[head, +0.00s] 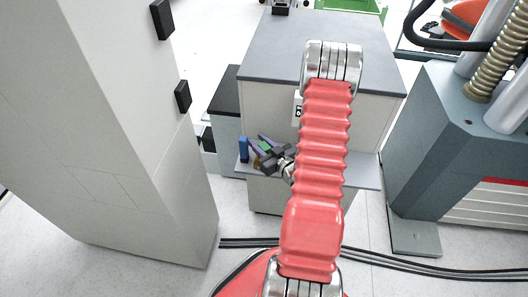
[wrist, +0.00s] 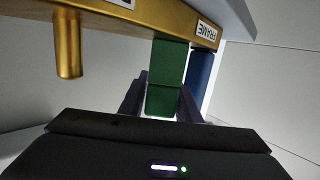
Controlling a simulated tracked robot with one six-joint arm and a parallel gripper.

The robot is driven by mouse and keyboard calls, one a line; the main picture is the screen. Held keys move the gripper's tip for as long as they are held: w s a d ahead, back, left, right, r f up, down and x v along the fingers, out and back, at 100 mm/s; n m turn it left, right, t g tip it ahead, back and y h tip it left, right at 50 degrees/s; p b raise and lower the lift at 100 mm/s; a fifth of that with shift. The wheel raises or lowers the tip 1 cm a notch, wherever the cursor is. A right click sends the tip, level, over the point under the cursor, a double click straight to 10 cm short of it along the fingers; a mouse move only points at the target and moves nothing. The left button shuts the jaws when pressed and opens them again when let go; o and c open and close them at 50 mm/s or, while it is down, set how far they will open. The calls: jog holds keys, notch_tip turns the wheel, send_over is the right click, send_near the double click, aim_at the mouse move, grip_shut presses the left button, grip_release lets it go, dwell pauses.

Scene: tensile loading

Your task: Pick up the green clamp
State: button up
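The green clamp (wrist: 166,75) shows in the wrist view as a green block at the brass-coloured holder bar, between the two dark fingers of my gripper (wrist: 160,95). In the head view, the green clamp (head: 266,147) is a small green patch between the purple-grey fingers of my gripper (head: 257,143), at the left end of the shelf. The fingers flank the clamp closely, but contact on both sides cannot be made out.
A blue clamp (wrist: 200,78) stands just right of the green one. The brass-coloured holder (wrist: 120,20) has a peg at left and a "FRAME" label. A shelf (head: 363,172) fronts the grey-topped cabinet (head: 280,45). A tall pale cabinet (head: 110,130) stands left, a machine (head: 430,140) right.

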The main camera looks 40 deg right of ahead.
jog(key=shift+c, duration=0.6)
grip_shut()
jog(key=shift+r, duration=0.1)
notch_tip(320, 180, up, 10)
dwell(0.9)
dwell(0.5)
